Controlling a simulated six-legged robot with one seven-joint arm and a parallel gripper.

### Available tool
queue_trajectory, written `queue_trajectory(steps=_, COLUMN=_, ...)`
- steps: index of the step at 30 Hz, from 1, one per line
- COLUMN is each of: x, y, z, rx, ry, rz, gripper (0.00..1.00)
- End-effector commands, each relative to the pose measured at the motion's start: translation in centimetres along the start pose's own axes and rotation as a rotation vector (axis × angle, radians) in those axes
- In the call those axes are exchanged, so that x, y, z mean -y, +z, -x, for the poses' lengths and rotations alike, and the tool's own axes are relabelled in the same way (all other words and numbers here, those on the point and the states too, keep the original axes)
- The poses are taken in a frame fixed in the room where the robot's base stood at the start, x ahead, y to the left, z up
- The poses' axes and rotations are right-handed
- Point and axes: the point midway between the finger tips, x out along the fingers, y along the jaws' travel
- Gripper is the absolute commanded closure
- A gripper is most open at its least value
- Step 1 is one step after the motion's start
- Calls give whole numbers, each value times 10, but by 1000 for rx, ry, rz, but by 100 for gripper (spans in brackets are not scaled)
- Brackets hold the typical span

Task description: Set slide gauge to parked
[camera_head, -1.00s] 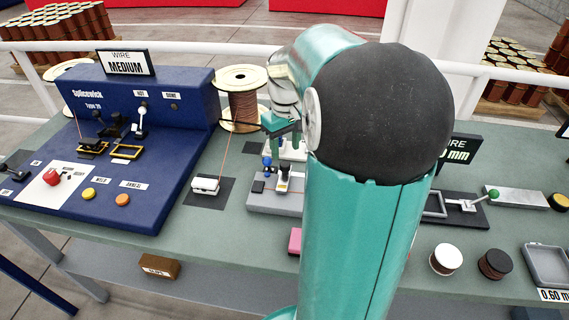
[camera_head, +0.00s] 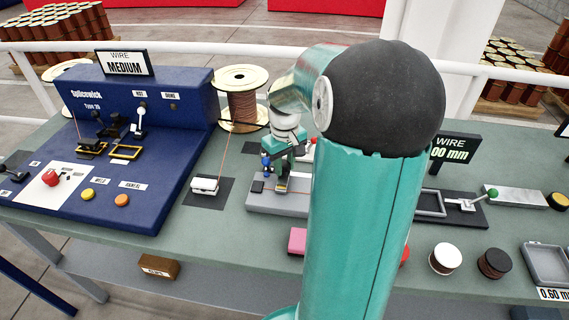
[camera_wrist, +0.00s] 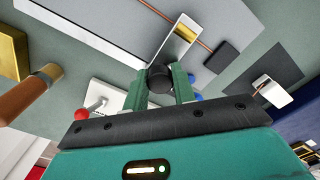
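The slide gauge (camera_head: 290,205) is a grey base on the green bench, left of my arm in the head view. In the wrist view its grey base (camera_wrist: 120,25) spans the top, with a pale and brass slider piece (camera_wrist: 178,42) and a dark round knob (camera_wrist: 160,78). My gripper (camera_head: 276,172) points down over the gauge. In the wrist view its two teal fingers (camera_wrist: 160,80) stand either side of the dark knob, very close to it. Whether they press on it I cannot tell. My arm hides part of the bench right of the gauge.
The blue Splicewick machine (camera_head: 150,190) stands left, with a copper wire spool (camera_head: 241,105) behind. A white clamp block (camera_head: 205,186) sits just left of the gauge. A pink block (camera_head: 297,241) lies in front. A red knob (camera_wrist: 82,113) is near the fingers.

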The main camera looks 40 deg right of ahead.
Motion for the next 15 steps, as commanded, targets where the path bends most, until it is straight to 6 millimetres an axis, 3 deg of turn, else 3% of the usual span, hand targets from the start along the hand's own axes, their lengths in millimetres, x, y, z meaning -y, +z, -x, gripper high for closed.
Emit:
queue_trajectory(steps=8, x=-5, y=5, z=1, rx=0, ry=1, rz=-3, gripper=100)
queue_trajectory(steps=15, x=-35, y=34, z=0, rx=1, ry=2, rz=-5, gripper=100)
